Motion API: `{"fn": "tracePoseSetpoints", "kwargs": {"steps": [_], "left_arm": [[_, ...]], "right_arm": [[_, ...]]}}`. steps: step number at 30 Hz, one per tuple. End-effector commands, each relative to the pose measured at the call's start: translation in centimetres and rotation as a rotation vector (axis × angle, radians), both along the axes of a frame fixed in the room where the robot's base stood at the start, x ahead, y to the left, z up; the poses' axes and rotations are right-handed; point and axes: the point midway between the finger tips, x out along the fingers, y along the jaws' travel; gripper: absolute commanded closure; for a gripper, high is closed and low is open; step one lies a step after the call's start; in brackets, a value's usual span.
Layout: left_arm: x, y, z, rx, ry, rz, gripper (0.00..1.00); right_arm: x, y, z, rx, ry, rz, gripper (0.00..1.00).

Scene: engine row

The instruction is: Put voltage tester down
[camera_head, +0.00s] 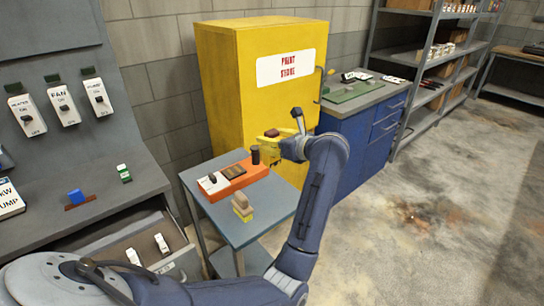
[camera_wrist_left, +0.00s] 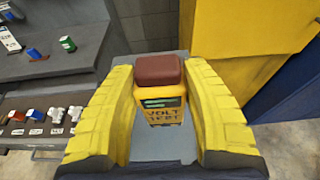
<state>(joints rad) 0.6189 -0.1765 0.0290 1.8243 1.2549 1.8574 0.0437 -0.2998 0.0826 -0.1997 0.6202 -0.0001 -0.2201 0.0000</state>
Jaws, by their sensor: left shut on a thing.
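The voltage tester (camera_wrist_left: 163,105) is a yellow box with a dark red-brown top and the words "VOLT TEST" on its face. It stands between the yellow fingers of my left gripper (camera_wrist_left: 162,120), which is shut on it. In the head view my left gripper (camera_head: 268,146) is above the far right part of a small blue-grey table (camera_head: 270,204), with the tester's red-brown top (camera_head: 271,133) showing. The tester's lower end is hidden there, so I cannot tell its exact height above the table. My right gripper is in neither view.
On the table are an orange unit (camera_head: 238,180) with a white switch and dark panel, a black cylinder (camera_head: 255,155) and a yellow-beige block (camera_head: 242,206). A yellow paint cabinet (camera_head: 240,80) stands close behind. The table's front right top is clear. A grey switch console (camera_head: 90,205) is left.

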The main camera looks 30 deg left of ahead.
Motion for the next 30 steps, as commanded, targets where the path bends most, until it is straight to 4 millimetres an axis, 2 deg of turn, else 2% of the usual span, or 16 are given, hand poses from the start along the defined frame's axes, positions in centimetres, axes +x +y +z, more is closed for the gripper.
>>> {"fn": "tracePoseSetpoints", "kwargs": {"steps": [3,9,11,14,24,30], "left_arm": [[0.0,0.0,1.9,-0.001,-0.004,-0.001,0.9],[0.0,0.1,4.0,0.0,-0.002,0.002,0.9],[0.0,0.7,4.9,0.002,-0.005,0.011,0.9],[-0.4,2.7,6.3,0.003,-0.005,0.039,0.9],[-1.4,13.5,10.3,0.005,-0.003,0.087,0.9],[-1.4,17.1,11.0,0.005,-0.001,0.054,0.9]], "right_arm": [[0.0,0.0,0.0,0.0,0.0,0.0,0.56],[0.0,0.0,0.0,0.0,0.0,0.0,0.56],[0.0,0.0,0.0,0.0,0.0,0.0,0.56],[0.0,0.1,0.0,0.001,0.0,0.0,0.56],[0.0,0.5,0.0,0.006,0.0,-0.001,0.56],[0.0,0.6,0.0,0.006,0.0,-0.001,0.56]]}}
